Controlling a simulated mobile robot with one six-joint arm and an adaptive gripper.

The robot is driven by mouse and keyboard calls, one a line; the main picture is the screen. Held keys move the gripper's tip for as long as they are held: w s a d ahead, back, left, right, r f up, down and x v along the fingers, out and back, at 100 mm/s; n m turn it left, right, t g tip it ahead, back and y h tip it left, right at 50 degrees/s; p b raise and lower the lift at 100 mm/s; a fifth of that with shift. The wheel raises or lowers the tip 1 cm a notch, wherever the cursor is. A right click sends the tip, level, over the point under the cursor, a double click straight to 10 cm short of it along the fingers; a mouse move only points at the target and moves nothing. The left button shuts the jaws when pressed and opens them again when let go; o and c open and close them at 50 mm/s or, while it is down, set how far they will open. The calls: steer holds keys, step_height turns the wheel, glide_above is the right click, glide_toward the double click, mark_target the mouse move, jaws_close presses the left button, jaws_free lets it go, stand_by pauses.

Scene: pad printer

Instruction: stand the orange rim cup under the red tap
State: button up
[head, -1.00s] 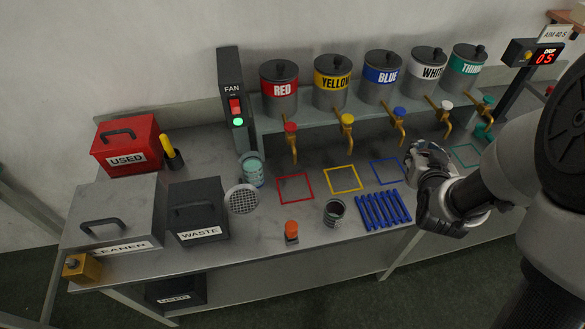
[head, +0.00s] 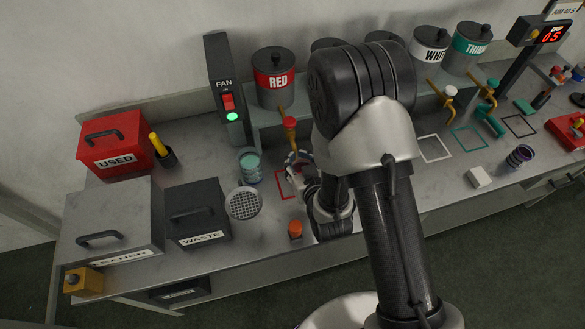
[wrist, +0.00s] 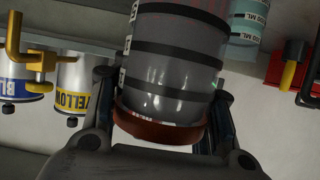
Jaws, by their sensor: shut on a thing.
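My gripper (wrist: 162,118) is shut on the orange rim cup (wrist: 175,70). In the wrist view the cup is grey and see-through with dark bands, its orange-brown rim at the picture's bottom. That view is upside down, so the cup looks roughly upright with its rim up. In the head view my gripper (head: 302,172) is over the red square outline (head: 282,186), just in front of and below the red tap (head: 290,123). My arm hides most of the cup there. I cannot tell whether its base touches the bench.
A teal cup (head: 250,168) and a round grid (head: 244,204) are close on the left. An orange-topped item (head: 295,229) stands in front. The red tank (head: 274,78) and fan switch post (head: 226,92) are behind. My arm hides the bench's middle.

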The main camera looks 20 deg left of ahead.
steer(key=f+b, duration=0.1)
steer(key=f, duration=0.4)
steer(key=f+b, duration=0.1)
steer(key=f, duration=0.4)
steer(key=shift+w+f, duration=0.2)
steer(key=shift+f, duration=0.1)
steer(key=w+a, duration=0.1)
steer(key=w, duration=0.1)
steer(key=shift+w+a+r, duration=0.3)
steer(key=shift+a, duration=0.1)
steer(key=shift+w+a+b, duration=0.3)
steer(key=shift+w, duration=0.25)
steer(key=shift+b+x, duration=0.4)
steer(key=shift+x, duration=1.45)
steer(key=shift+r, duration=0.15)
steer(key=shift+b, duration=0.3)
steer(key=o, duration=1.5)
